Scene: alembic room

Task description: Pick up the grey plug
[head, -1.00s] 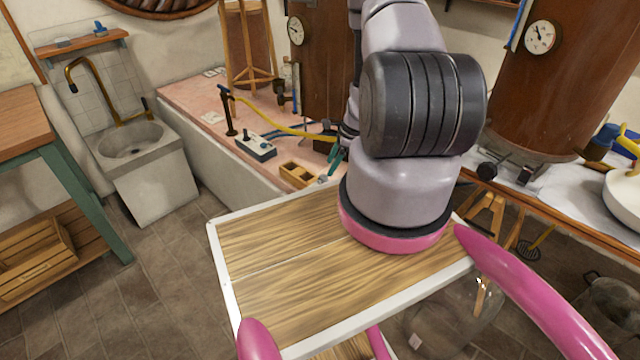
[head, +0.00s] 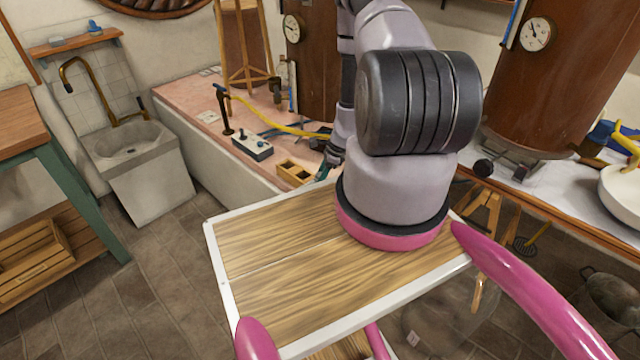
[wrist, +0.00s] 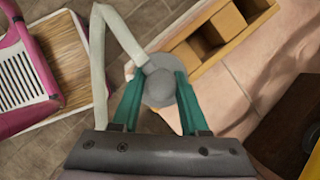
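The grey plug (wrist: 160,82) has a round grey top and shows in the wrist view between my gripper's teal fingers. It stands at the edge of the pink-tiled bench, beside the small wooden box. My gripper (wrist: 161,80) is open with one finger on each side of the plug; I cannot tell if they touch it. In the head view my gripper (head: 323,171) is small and partly behind my arm, and the plug cannot be made out there.
The wooden compartment box (head: 294,173) is close to my gripper; its compartments (wrist: 212,38) show in the wrist view. A grey switch box (head: 251,146) and a yellow hose (head: 275,128) are on the bench (head: 185,98). A brown boiler (head: 560,70) stands at right.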

